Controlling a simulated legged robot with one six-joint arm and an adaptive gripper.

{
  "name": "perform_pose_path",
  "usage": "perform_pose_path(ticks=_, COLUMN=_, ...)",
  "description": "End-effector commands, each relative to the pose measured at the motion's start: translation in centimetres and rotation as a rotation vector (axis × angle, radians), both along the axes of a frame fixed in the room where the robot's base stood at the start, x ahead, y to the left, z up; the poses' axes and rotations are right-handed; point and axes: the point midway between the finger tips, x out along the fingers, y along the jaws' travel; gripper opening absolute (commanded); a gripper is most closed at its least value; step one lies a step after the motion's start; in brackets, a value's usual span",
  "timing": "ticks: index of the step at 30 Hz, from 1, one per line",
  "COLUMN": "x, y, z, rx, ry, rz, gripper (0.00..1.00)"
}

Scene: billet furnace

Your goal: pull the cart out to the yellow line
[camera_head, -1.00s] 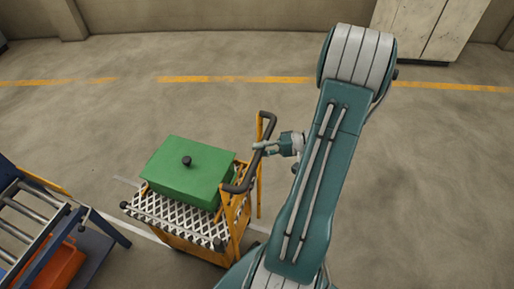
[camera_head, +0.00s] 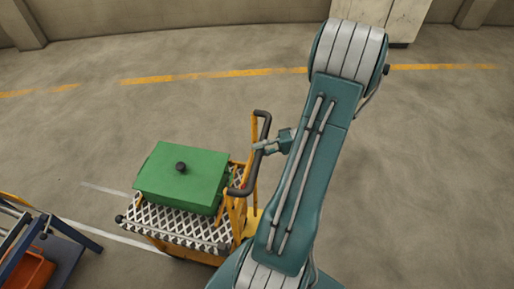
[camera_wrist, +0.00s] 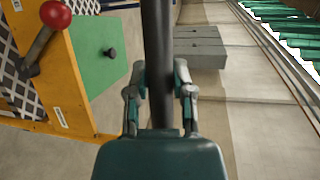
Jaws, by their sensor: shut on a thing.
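The cart (camera_head: 172,222) is orange-yellow with a white mesh deck, and it stands left of my arm in the head view. A green box (camera_head: 186,172) with a black knob sits on its deck. The cart's dark handle bar (camera_head: 262,130) is on its right side. My gripper (camera_head: 263,147) is at that bar, partly hidden by my arm. In the wrist view my gripper (camera_wrist: 160,95) has its fingers on both sides of the dark bar (camera_wrist: 157,45), shut on it. The yellow line (camera_head: 200,75) runs across the floor beyond the cart, with a gap between them.
A roller rack (camera_head: 20,232) with an orange bin (camera_head: 30,268) stands at the lower left, close to the cart. A white line (camera_head: 115,236) lies on the floor by the cart. A pale cabinet (camera_head: 395,18) stands at the back wall. The floor between cart and yellow line is clear.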

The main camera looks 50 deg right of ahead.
Motion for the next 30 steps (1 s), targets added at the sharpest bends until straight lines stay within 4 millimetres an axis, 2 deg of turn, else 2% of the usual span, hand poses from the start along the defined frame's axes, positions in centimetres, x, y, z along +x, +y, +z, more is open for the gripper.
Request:
perform_pose_path(ticks=9, x=-0.1, y=0.1, z=-0.4, rx=0.000, ry=0.010, rz=0.003, gripper=0.00)
perform_pose_path(ticks=10, x=-0.1, y=0.1, z=-0.4, rx=0.000, ry=0.010, rz=0.003, gripper=0.34)
perform_pose_path(ticks=11, x=-0.1, y=0.1, z=-0.4, rx=0.000, ry=0.011, rz=0.003, gripper=0.48)
perform_pose_path(ticks=12, x=-0.1, y=0.1, z=-0.4, rx=0.000, ry=0.009, rz=0.003, gripper=0.65)
perform_pose_path(ticks=24, x=-0.2, y=-0.2, z=-0.1, rx=-0.001, ry=0.004, rz=0.000, gripper=0.65)
perform_pose_path(ticks=30, x=-2.1, y=-2.2, z=0.3, rx=-0.002, ry=0.004, rz=-0.005, gripper=0.65)
